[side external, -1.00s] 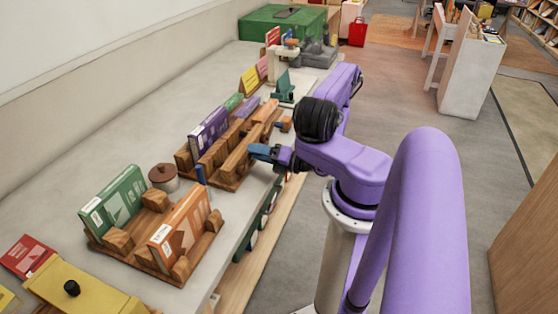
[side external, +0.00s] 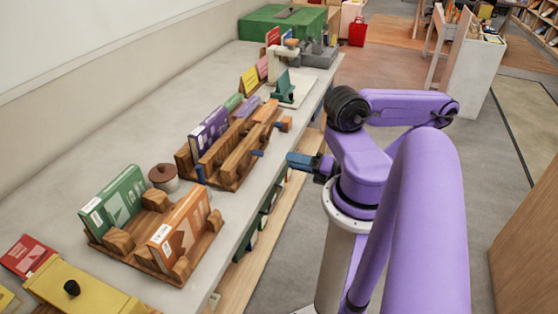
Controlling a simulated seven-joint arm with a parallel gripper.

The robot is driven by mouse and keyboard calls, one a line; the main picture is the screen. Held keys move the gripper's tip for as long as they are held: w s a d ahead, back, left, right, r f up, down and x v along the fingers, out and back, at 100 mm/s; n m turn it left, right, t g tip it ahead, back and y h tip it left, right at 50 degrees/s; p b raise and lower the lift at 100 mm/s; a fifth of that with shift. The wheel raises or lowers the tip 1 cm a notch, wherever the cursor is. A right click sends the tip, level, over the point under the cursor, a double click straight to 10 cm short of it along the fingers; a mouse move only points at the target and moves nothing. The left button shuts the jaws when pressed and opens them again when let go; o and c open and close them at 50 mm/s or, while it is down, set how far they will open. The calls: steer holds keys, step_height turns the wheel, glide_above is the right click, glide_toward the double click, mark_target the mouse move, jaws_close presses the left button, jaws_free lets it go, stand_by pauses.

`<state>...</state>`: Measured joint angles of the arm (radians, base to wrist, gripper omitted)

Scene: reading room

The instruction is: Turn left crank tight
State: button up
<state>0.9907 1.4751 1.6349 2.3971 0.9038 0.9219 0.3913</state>
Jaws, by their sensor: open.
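A wooden press (side external: 236,165) stands on the grey bench with purple books (side external: 209,130) upright in it. A small blue handle (side external: 257,153) sticks out from its front side. Another blue upright piece (side external: 200,174) is at its near end, and a wooden block (side external: 286,124) with a blue part is at its far right end. I cannot tell for certain which is the left crank or how tight it is. My gripper (side external: 291,160) has blue fingers and is open and empty, just beyond the bench's front edge, to the right of the front blue handle and apart from it.
A wooden stand (side external: 172,262) with a green book (side external: 114,202) and an orange book (side external: 180,232) is nearer. A brown-lidded jar (side external: 163,178) stands between it and the press. A green stand (side external: 284,90) is farther back.

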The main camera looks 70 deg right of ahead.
steer(key=s+a+n+g+y, duration=0.2)
steer(key=s+n+g+y, duration=0.45)
steer(key=n+y, duration=0.4)
steer(key=w+a+r+n+g+h, duration=0.45)
steer(key=n+g, duration=0.35)
steer(key=n, duration=0.9)
steer(key=w+a+r+n+g+h, duration=0.3)
steer(key=w+r+n+g+h, duration=0.45)
steer(key=n, duration=0.95)
steer(key=s+a+r+n+t+y, duration=0.1)
steer(key=s+a+r+n+t, duration=0.1)
steer(key=a+n, duration=0.4)
steer(key=s+a+r+n+t, duration=0.2)
steer(key=s+a+r+n, duration=0.2)
steer(key=n, duration=0.6)
steer(key=s+a, duration=0.2)
steer(key=a, duration=0.1)
steer(key=shift+s+r+y, duration=0.2)
steer(key=shift+s+y, duration=0.05)
steer(key=shift+y, duration=0.1)
